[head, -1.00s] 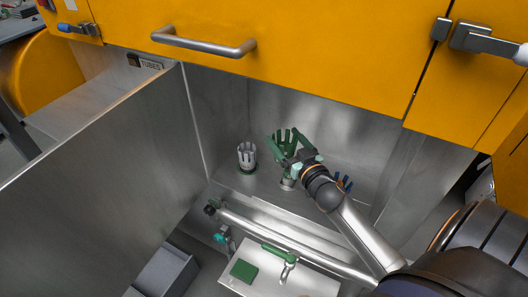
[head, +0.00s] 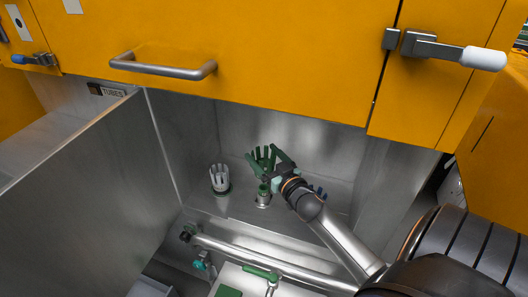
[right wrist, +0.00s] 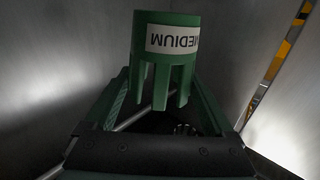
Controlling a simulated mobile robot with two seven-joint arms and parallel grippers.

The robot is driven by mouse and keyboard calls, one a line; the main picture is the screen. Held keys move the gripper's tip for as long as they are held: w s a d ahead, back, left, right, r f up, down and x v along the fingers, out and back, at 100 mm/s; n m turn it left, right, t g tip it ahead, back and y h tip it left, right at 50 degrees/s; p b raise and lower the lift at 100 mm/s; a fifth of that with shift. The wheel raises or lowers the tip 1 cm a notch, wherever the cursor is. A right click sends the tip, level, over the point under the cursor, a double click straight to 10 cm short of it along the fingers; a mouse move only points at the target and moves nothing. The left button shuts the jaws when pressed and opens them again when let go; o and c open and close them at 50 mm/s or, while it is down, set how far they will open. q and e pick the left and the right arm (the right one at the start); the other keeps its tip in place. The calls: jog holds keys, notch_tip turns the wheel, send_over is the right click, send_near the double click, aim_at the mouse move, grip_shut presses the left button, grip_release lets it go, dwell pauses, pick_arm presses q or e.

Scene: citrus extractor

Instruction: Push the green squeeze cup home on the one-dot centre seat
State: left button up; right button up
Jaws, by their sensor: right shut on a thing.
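The green squeeze cup (head: 261,157) has its prongs up in the head view, above the one-dot centre seat (head: 262,201). In the right wrist view the cup (right wrist: 165,60) shows a white MEDIUM label. My right gripper (head: 271,168) is shut on the cup; its two green fingers (right wrist: 162,95) flank the prongs. In the head view the gripper partly covers the cup, so I cannot tell whether the cup touches the seat. The seat's dot is too small to make out. My left gripper is not in view.
A pale grey pronged cup (head: 220,178) stands on a seat to the left. A steel partition (head: 80,190) stands at left; a yellow door with a handle (head: 165,69) hangs above. A horizontal steel bar (head: 270,262) runs in front.

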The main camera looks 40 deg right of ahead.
aim_at(268, 171)
notch_tip(268, 171, down, 4)
jog(key=b, duration=0.3)
jog(key=shift+f, duration=0.25)
pick_arm(q)
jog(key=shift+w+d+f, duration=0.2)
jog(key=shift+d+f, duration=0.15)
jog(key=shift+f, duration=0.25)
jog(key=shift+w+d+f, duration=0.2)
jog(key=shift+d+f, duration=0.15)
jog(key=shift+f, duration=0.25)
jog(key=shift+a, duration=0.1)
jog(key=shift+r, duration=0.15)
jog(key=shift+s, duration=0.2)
jog(key=shift+p, duration=0.35)
